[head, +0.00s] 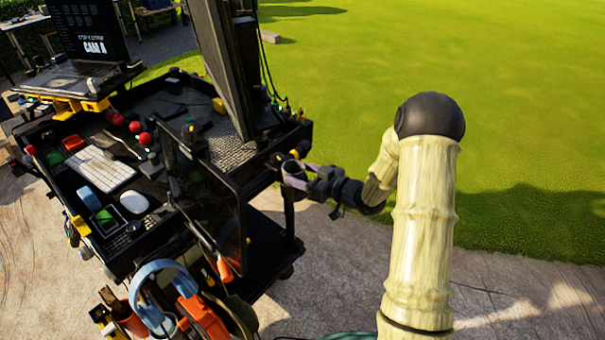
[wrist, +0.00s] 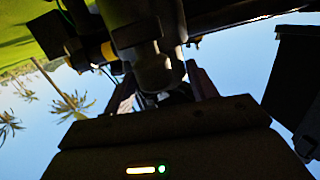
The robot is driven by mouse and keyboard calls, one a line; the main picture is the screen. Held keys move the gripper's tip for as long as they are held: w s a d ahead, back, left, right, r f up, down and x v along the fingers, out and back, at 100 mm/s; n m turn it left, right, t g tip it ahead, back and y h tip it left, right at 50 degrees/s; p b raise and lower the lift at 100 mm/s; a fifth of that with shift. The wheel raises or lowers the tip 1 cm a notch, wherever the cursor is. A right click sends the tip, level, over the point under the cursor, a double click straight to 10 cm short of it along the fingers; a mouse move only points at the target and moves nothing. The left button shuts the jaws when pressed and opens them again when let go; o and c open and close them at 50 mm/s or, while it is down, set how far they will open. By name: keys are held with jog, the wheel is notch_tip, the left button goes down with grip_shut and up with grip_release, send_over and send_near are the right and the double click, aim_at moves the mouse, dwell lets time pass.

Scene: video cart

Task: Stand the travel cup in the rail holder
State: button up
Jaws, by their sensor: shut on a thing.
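My gripper (head: 318,184) is at the cart's right corner, its fingers shut on a greyish cup (head: 295,171). In the wrist view the fingers (wrist: 160,90) stand on both sides of a dark grey, rounded body, the travel cup (wrist: 152,66). The cup is in shadow, and its upper part meets dark parts of the cart edge above. The rail holder is not clearly distinguishable from these dark parts. I cannot tell whether the cup is inside it, touching it or only beside it.
The black cart (head: 258,162) carries a white keyboard (head: 100,168), a white mouse (head: 134,202), red balls and upright screens. A dark panel (head: 205,200) stands left of my gripper. Headphones (head: 160,285) and tools hang at the front. Pavement and grass right of the cart are open.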

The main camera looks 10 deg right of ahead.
jog(key=shift+f, duration=0.15)
jog(key=o, duration=1.1)
jog(key=shift+c, duration=0.2)
jog(key=shift+r, duration=0.2)
jog(key=b+v, duration=0.2)
jog(key=v, duration=1)
